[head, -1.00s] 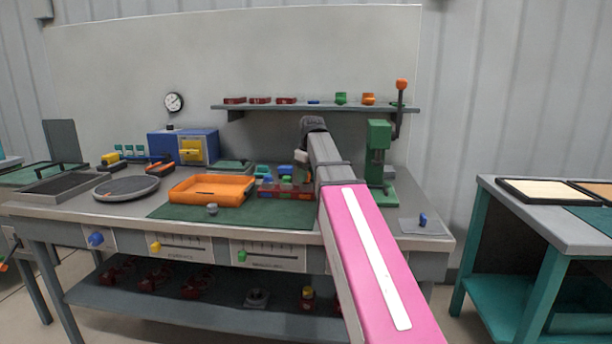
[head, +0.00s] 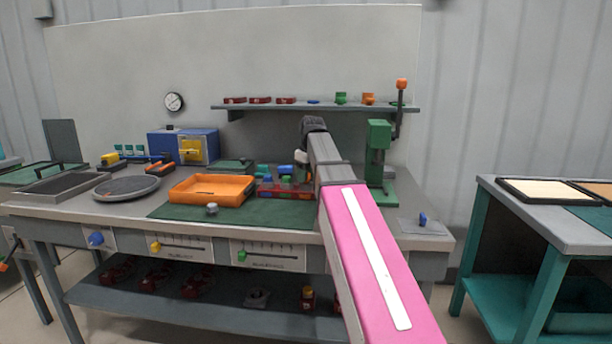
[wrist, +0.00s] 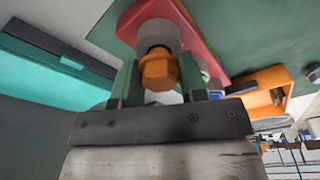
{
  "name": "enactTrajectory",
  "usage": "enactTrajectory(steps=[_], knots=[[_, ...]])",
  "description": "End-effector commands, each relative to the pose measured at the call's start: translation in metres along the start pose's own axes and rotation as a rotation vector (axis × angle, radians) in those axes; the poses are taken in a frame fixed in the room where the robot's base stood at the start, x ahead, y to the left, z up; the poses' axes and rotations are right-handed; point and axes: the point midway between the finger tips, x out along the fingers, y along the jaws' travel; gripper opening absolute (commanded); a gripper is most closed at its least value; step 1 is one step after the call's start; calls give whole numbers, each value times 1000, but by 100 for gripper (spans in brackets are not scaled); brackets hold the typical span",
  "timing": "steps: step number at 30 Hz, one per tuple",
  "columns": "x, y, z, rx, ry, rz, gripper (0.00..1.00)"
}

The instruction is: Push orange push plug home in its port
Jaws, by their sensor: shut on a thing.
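The orange push plug (wrist: 158,72) shows in the wrist view as a hexagonal orange head in front of a pale grey cylinder. Behind it is a red block (wrist: 187,22), which looks like the port's housing. My gripper (wrist: 160,84) has one green finger on each side of the plug and is shut on it. The plug lines up with the dark opening of the cylinder; how deep it sits cannot be told. In the head view my arm hides the plug and most of my gripper, beside the red rack (head: 285,193) on the green mat.
An orange tray (head: 212,190) stands left of the rack, with a small grey knob (head: 212,209) in front. A green press (head: 380,155) stands close right of my arm. A shelf (head: 315,107) with small parts hangs above. The front of the green mat (head: 265,222) is mostly clear.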

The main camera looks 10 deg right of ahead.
Motion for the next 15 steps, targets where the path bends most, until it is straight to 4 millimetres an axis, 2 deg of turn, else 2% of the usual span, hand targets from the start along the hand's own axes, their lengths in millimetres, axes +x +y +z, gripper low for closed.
enactTrajectory(steps=[15], knots=[[7,0,1,0,0,0,16]])
